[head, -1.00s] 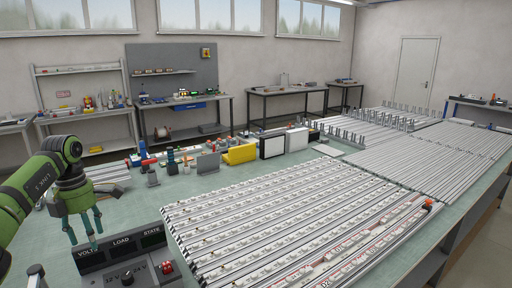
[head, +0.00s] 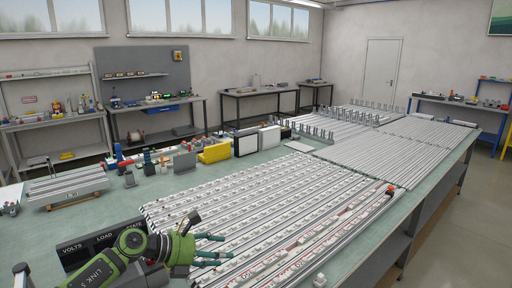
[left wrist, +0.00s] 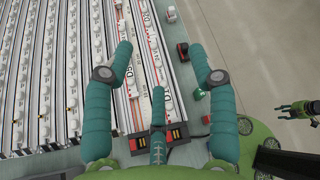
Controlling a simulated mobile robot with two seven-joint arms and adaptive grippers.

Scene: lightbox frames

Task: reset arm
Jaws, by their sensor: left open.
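My left gripper (head: 225,246) reaches in from the lower left in the head view, its teal fingers pointing right over the near left part of the lightbox rails (head: 270,200). In the left wrist view the left gripper (left wrist: 161,47) has its fingers spread apart with nothing between them. The rails (left wrist: 60,80) show below and left of it there. A dark gripper with green parts, apparently my right gripper (left wrist: 294,110), shows at the right edge of the left wrist view over the floor. Its jaw state is unclear. It is outside the head view.
A meter box (head: 85,247) stands behind my left arm. A yellow block (head: 214,153) and white panels (head: 270,138) line the bench's far side. A small orange-red item (head: 390,189) sits at the rails' right edge. Free floor (head: 440,235) lies right of the bench.

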